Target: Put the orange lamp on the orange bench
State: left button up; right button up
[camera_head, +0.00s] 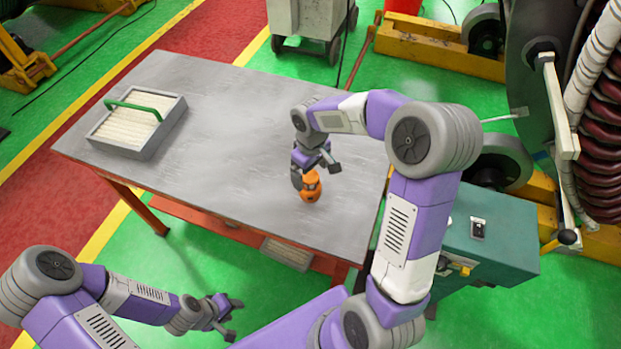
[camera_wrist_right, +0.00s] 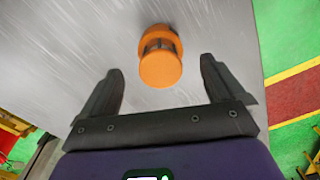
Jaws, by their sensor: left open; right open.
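The orange lamp (camera_head: 310,187) stands on the grey-topped bench with orange legs, toward its near right part. In the right wrist view the lamp (camera_wrist_right: 160,62) is just ahead of the fingertips, centred between them and not held. My right gripper (camera_head: 316,168) is over the bench top (camera_head: 235,130), directly behind and above the lamp, with its fingers apart; they show in the right wrist view (camera_wrist_right: 162,80) too. My left gripper (camera_head: 232,318) is open and empty, low in front of the bench and away from the lamp.
A grey tray (camera_head: 168,122) with a green handle (camera_head: 135,110) sits at the bench's left end. A teal cabinet (camera_head: 490,240) stands right of the bench, close to my right arm. A large machine with coils (camera_head: 605,130) is at the far right. The bench's middle is clear.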

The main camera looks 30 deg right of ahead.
jog(key=shift+r+p, duration=0.35)
jog(key=shift+r, duration=2.45)
